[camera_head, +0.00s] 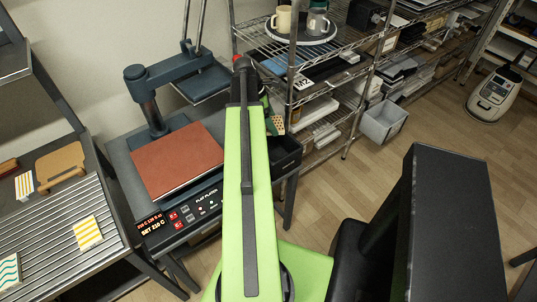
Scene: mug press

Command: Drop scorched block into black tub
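My green arm (252,200) reaches away from me, and its far end covers much of my gripper (268,108). A tan, dark-speckled piece (277,125) shows just right of the arm's end, beside the gripper; it may be the scorched block. I cannot tell whether the fingers are shut on it. The black tub (289,150) sits at the right end of the press table, just below that piece in the picture. The arm hides the tub's left part, and I cannot see what is inside.
The flat press (160,115) stands left of my arm with a bare brown plate (178,160). Striped blocks (87,233) and a wooden board (60,165) lie on the left bench. A wire shelf (300,95) with mugs on a tray stands behind the tub. A grey bin (383,122) is on the floor.

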